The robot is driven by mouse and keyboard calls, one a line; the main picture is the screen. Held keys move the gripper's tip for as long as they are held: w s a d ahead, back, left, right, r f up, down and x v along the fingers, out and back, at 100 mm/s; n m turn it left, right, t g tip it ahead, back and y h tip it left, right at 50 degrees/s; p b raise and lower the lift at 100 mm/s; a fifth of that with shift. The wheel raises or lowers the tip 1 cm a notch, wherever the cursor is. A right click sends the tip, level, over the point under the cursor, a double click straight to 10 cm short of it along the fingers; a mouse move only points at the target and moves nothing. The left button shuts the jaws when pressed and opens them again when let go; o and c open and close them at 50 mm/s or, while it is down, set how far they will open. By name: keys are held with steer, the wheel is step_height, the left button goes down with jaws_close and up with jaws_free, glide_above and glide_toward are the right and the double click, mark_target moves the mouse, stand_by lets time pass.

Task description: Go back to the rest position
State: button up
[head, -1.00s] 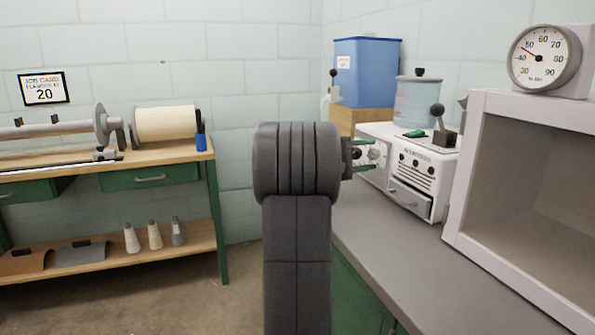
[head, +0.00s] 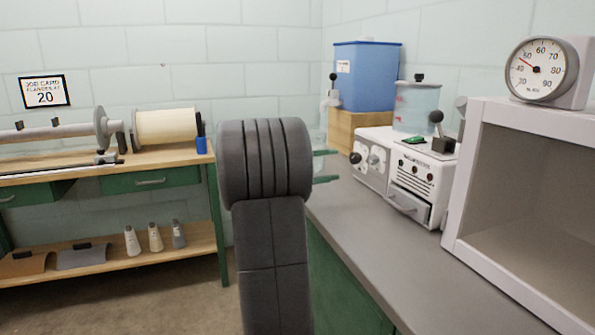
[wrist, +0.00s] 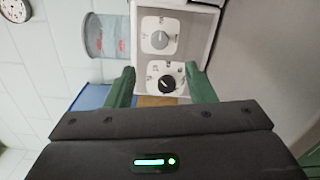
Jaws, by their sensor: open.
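My gripper (head: 325,166) shows in the head view as two green fingertips to the right of my dark arm, over the counter and left of the white machine. Its fingers are apart and nothing is between them. In the wrist view my gripper (wrist: 162,88) is open, its green fingers on either side of the machine's lower dial in the picture. The white machine (head: 425,187) stands on the counter with two dials on its left face, and it also shows in the wrist view (wrist: 200,22).
A blue bin (head: 372,78) stands behind on a wooden block. A wooden bench (head: 60,168) is at left. Floor between is clear.

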mark_target(370, 161)
steer(key=b+x, duration=0.1)
steer(key=x, duration=1)
steer(key=shift+d+r+b, duration=0.1)
steer(key=shift+d+b, duration=0.05)
steer(key=shift+b, duration=0.15)
steer(key=shift+r+n+p, duration=0.15)
steer(key=shift+n+p, duration=0.55)
steer(key=shift+p, duration=0.35)
steer(key=n+p, duration=0.4)
steer(key=p, duration=0.2)
steer(key=shift+p, duration=0.3)
steer(key=n+p, duration=0.3)
steer(key=p, duration=0.2)
steer(key=shift+p, duration=0.4)
steer(key=n+p, duration=0.6)
steer(key=p, duration=0.5)
steer(key=shift+n+p, duration=0.3)
steer(key=n+p, duration=0.2)
steer(key=p, duration=0.2)
steer(key=shift+s, duration=0.1)
steer(key=shift+n+p, duration=0.4)
steer(key=shift+p, duration=0.05)
steer(key=shift+f, duration=0.35)
